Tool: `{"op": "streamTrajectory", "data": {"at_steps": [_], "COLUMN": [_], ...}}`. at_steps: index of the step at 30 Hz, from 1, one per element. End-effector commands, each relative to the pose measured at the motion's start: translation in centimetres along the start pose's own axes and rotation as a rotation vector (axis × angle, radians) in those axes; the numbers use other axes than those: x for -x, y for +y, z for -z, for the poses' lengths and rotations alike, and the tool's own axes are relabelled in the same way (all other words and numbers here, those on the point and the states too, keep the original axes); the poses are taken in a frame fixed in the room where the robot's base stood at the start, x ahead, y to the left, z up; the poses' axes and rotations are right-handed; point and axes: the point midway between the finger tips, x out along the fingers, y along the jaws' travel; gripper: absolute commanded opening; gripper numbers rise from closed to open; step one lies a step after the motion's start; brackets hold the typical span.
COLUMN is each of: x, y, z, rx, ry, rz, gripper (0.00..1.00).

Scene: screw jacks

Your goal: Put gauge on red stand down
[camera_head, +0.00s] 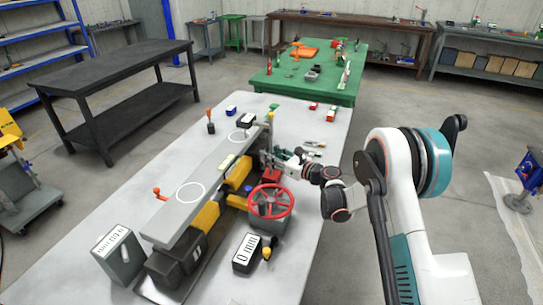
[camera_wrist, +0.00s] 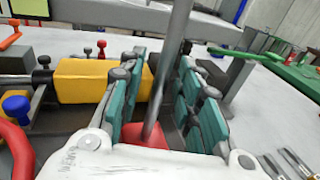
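The red stand (camera_wrist: 140,134) shows as a red base with a grey rod (camera_wrist: 178,50) rising from it, leaning slightly in the wrist view. In the head view the red base (camera_head: 270,175) is beside the long grey bar, behind the red handwheel. My gripper (camera_wrist: 165,75) has its teal-padded fingers on either side of the rod. The frames do not settle whether the pads press on it. In the head view my gripper (camera_head: 280,158) reaches in from the right. The gauge itself is not clearly visible. Whether the base touches the table is hidden.
The long grey bar (camera_head: 210,178) with white circles lies over yellow and black jacks. The red handwheel (camera_head: 270,201) and a black-and-white display box (camera_head: 246,254) are close in front. Small tools (camera_head: 314,146) lie to the right. The front right tabletop (camera_head: 295,255) is mostly clear.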

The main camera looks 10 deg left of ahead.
Motion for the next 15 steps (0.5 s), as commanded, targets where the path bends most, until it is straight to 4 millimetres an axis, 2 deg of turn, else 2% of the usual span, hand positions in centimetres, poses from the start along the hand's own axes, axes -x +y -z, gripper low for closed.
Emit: {"op": "streamTrajectory", "data": {"at_steps": [6,8,11,15], "x": [0.0,0.7,2.1,5.1], "y": [0.0,-0.1,-0.1,-0.1], "z": [-0.3,-0.2,-0.3,-0.3], "rx": [0.000,0.000,0.000,0.000], "ry": [0.000,0.000,0.000,0.000], "rz": [0.000,0.002,0.001,0.002], "gripper": [0.32,0.32,0.32,0.32]}}
